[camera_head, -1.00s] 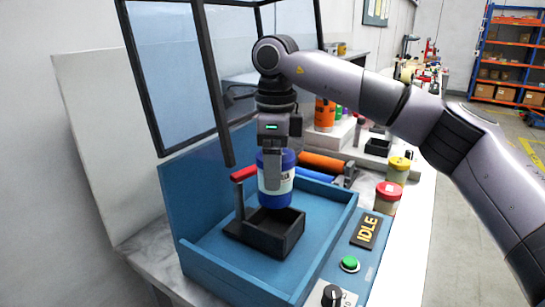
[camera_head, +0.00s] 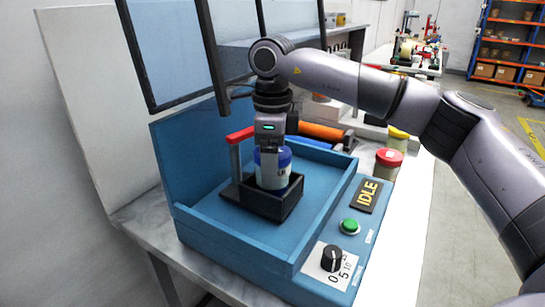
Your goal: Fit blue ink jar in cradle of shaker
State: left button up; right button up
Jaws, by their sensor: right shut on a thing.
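The blue ink jar (camera_head: 273,172), with a white label band, stands upright with its lower part inside the black square cradle (camera_head: 266,203) of the blue shaker (camera_head: 215,232). My right gripper (camera_head: 270,160) comes down from above and is shut on the jar; its finger covers part of the jar's front. The jar's bottom is hidden by the cradle walls, so I cannot tell whether it touches the cradle floor. A red-topped clamp lever (camera_head: 240,135) stands at the cradle's left side, upright and apart from the jar. My left gripper is not in view.
The shaker's raised, clear, black-framed guard (camera_head: 167,50) stands behind and left of my arm. The front panel carries an IDLE sign (camera_head: 369,195), a green button (camera_head: 350,227) and a black dial (camera_head: 331,258). Red-lidded (camera_head: 388,160) and yellow-lidded (camera_head: 398,138) jars stand to the right.

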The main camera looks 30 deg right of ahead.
jog(key=shift+f, duration=0.25)
dwell(0.5)
jog(key=o, duration=1.3)
jog(key=shift+r+b, duration=0.3)
jog(key=shift+r, duration=3.25)
